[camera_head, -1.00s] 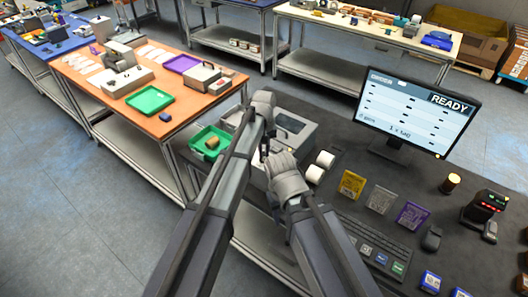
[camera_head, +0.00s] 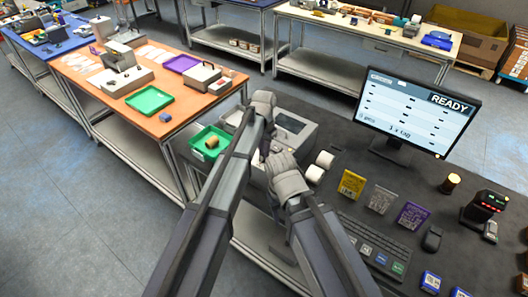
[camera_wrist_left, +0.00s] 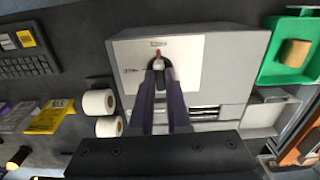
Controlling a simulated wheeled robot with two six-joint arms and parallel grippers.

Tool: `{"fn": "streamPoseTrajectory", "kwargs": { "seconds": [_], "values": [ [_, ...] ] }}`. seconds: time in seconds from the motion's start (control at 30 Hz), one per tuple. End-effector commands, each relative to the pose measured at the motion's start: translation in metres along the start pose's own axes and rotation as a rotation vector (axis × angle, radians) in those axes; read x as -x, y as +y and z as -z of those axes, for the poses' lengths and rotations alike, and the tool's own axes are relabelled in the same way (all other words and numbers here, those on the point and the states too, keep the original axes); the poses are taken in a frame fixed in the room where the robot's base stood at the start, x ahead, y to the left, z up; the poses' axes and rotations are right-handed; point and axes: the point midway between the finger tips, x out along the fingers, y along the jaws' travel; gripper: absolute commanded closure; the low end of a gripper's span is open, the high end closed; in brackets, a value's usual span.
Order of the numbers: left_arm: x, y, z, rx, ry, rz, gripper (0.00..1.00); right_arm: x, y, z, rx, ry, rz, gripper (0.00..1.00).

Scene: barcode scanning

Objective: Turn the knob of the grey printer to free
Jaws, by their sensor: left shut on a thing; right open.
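The grey printer (camera_head: 300,136) stands at the left end of the dark bench, partly hidden behind my arms. The left wrist view shows its grey body (camera_wrist_left: 225,60) and a pale panel with small printed marks. A small knob (camera_wrist_left: 157,57) with a red mark sits on that panel, the mark pointing up in the picture. My left gripper (camera_wrist_left: 158,70) is shut on the knob; in the head view its tips (camera_head: 264,152) are largely hidden. My right gripper (camera_head: 278,160) is open, close beside the left one and in front of the printer; its fingertips are hard to make out.
A keyboard (camera_head: 368,248), colored packets and a monitor (camera_head: 416,110) reading READY lie further right.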

Motion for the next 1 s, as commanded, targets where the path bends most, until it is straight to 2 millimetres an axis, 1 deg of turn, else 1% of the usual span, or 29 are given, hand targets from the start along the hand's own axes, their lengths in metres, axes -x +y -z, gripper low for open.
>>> {"fn": "streamPoseTrajectory", "kwargs": {
  "seconds": [0.2,0.63,0.67,0.7,0.9,1.0],
  "values": [
    [-0.0001,0.0002,-0.0003,-0.035,-0.001,0.0,1.0,-0.0001,0.0,0.0,0.0,0.0,0.0,0.5],
    [-0.0001,0.0002,-0.0003,-0.041,-0.001,0.0,1.0,-0.0001,0.0,0.0,0.0,0.0,0.0,0.5],
    [-0.0001,0.0002,-0.0003,-0.041,-0.001,0.0,0.82,-0.0001,0.0,0.0,0.0,0.0,0.0,0.5],
    [-0.0001,0.0002,-0.0003,-0.041,-0.001,0.0,0.77,-0.0001,0.0,0.0,0.0,0.0,0.0,0.5],
    [0.0,0.0001,-0.0001,-0.04,0.0,0.0,0.55,0.0,0.0,0.0,0.0,0.0,0.0,0.5],
    [0.0,0.0001,-0.0001,-0.039,0.0,0.0,0.55,0.0,0.0,0.0,0.0,0.0,0.0,0.5]
  ]
}}
